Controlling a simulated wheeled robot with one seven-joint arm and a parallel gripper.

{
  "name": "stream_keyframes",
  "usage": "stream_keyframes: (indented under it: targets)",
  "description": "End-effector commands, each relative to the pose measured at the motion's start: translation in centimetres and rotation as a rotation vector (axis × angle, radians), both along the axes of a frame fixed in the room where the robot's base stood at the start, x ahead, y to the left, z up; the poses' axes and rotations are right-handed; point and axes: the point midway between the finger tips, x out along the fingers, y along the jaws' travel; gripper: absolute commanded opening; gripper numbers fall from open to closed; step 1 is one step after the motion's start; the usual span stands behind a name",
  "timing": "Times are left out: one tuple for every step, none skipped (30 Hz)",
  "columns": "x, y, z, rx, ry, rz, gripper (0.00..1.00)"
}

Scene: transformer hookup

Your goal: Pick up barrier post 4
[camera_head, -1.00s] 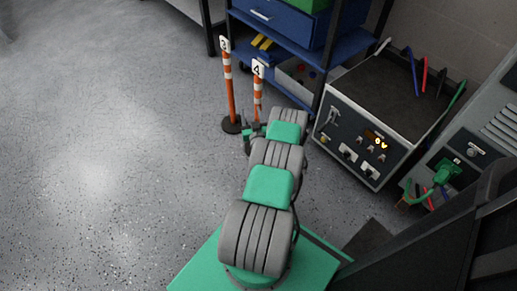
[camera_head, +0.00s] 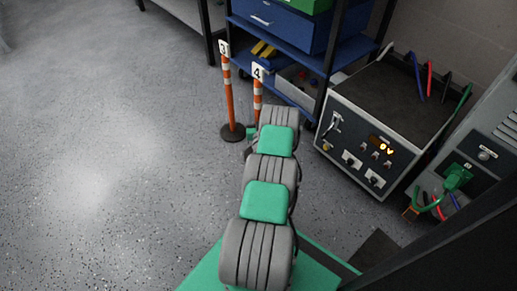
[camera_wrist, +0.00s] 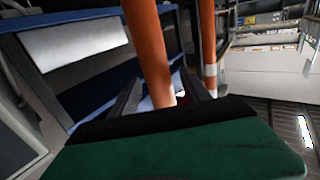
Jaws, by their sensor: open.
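Barrier post 4 (camera_head: 257,93) is an orange post with white bands and a white number plate. It stands upright in front of the blue shelf, its lower part and base hidden behind my arm in the head view. In the wrist view a near orange post (camera_wrist: 150,45), apparently post 4, stands between the dark fingers of my gripper (camera_wrist: 163,85). The fingers are open, one on each side of it; I cannot tell whether either touches it. In the head view my gripper is mostly hidden by my arm.
Barrier post 3 (camera_head: 229,95) stands close to the left on a black round base; the other post in the wrist view (camera_wrist: 208,45) appears to be it. The blue shelf (camera_head: 284,93) is behind, a metered power unit (camera_head: 355,150) to the right. Floor at left is clear.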

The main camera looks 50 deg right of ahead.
Motion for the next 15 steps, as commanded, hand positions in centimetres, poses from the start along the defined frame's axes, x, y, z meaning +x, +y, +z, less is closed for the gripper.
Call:
stream_keyframes:
  targets:
    - [-0.01, 0.01, 0.00, 0.000, 0.000, 0.000, 0.53]
    - [-0.01, 0.01, 0.00, 0.000, 0.000, 0.000, 0.51]
    - [-0.01, 0.01, 0.00, 0.000, 0.000, 0.000, 0.48]
    - [-0.01, 0.02, -0.01, 0.000, 0.000, 0.000, 0.45]
    - [-0.01, 0.02, -0.01, 0.000, 0.000, 0.000, 0.43]
    - [-0.01, 0.02, -0.01, 0.000, 0.000, 0.000, 0.39]
    - [-0.01, 0.02, -0.01, 0.000, 0.000, 0.000, 0.37]
    - [-0.01, 0.02, -0.02, 0.000, 0.000, 0.000, 0.34]
    - [-0.01, 0.02, -0.02, 0.000, 0.000, 0.000, 0.31]
    - [-0.02, 0.02, -0.02, 0.000, 0.000, 0.000, 0.29]
    - [-0.02, 0.02, -0.02, 0.001, 0.001, 0.000, 0.26]
    - [-0.02, 0.02, -0.02, 0.001, 0.001, 0.000, 0.23]
    - [-0.03, 0.02, -0.02, 0.000, 0.000, 0.000, 0.21]
    - [-0.03, 0.02, -0.02, 0.000, 0.000, 0.000, 0.18]
    - [-0.03, 0.02, -0.03, 0.001, 0.001, 0.000, 0.15]
